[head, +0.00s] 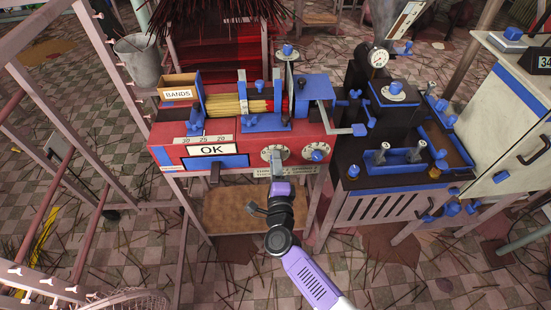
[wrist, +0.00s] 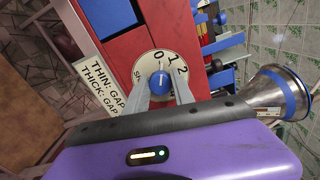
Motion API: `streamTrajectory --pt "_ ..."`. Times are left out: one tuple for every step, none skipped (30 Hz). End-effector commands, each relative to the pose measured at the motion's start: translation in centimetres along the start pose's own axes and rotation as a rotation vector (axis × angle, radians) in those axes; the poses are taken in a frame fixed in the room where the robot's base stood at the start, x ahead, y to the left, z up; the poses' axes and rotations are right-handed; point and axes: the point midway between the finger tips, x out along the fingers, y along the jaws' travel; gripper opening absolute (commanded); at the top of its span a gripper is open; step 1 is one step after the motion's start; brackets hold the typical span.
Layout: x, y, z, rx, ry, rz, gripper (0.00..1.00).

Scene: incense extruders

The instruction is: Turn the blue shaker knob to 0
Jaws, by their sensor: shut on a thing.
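The blue shaker knob (wrist: 159,82) sits at the centre of a round cream dial (wrist: 146,64) marked 0, 1 and 2, with partly hidden lettering at its left. A pale line on the knob points up toward the 0 and 1 side; I cannot tell exactly which mark it meets. My gripper (wrist: 160,91) is shut on the knob, one grey finger on each side. In the head view my gripper (head: 276,168) reaches the left of two dials on the red machine's front, and its fingers cover part of this dial (head: 274,152).
A second dial with a blue knob (head: 317,151) is just right on the red machine (head: 235,160). An OK display (head: 211,150) is at its left.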

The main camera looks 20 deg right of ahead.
Motion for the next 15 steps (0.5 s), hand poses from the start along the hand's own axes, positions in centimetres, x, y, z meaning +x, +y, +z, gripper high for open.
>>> streamTrajectory --pt "-0.02 -0.15 0.10 -0.026 -0.001 0.001 0.00" --pt "-0.03 -0.14 0.10 -0.040 -0.001 0.001 0.00" --pt "-0.03 -0.11 0.10 -0.060 -0.001 0.001 0.00" --pt "-0.04 -0.07 0.09 -0.073 -0.001 0.001 0.00" --pt "-0.05 -0.04 0.08 -0.084 -0.001 0.001 0.00" --pt "-0.05 -0.01 0.07 -0.097 -0.001 0.001 0.00" --pt "-0.05 0.00 0.07 -0.105 -0.001 0.001 0.00" --pt "-0.05 0.01 0.07 -0.114 -0.001 0.001 0.00" --pt "-0.05 0.02 0.07 -0.123 -0.001 0.001 0.00" --pt "-0.05 0.03 0.07 -0.129 -0.001 0.001 0.00" --pt "-0.05 0.05 0.07 -0.134 -0.001 0.001 0.00" --pt "-0.05 0.07 0.07 -0.139 -0.001 0.001 0.00" --pt "-0.05 0.08 0.07 -0.142 -0.002 0.001 0.00" --pt "-0.06 0.09 0.07 -0.144 -0.002 0.001 0.00" --pt "-0.06 0.11 0.06 -0.146 -0.002 0.001 0.00"
